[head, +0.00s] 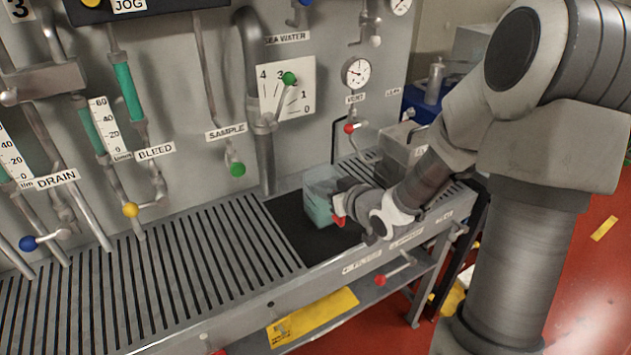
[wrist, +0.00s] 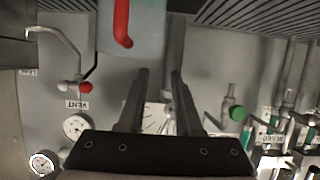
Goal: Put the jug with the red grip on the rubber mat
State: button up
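The jug (head: 320,212) is translucent with a teal tint and stands upright on the black rubber mat (head: 290,240), towards its back right part. Its red grip (head: 338,218) faces my gripper (head: 346,198), which partly hides the jug in the head view. The wrist view is upside down and shows the jug (wrist: 148,25) at the top edge with the red grip (wrist: 122,22) on it. My gripper (wrist: 159,72) has its two fingers apart with a clear gap. The grip lies to the side of the fingers, not between them.
A slatted metal bench (head: 150,285) surrounds the mat. A panel with pipes, gauges and coloured valve knobs rises behind. The red vent knob (head: 349,129) is near the jug. A grey box (head: 405,150) stands at the bench's right end.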

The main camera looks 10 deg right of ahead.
jog(key=v, duration=0.5)
jog(key=shift+r+p, duration=0.1)
jog(key=shift+p, duration=0.2)
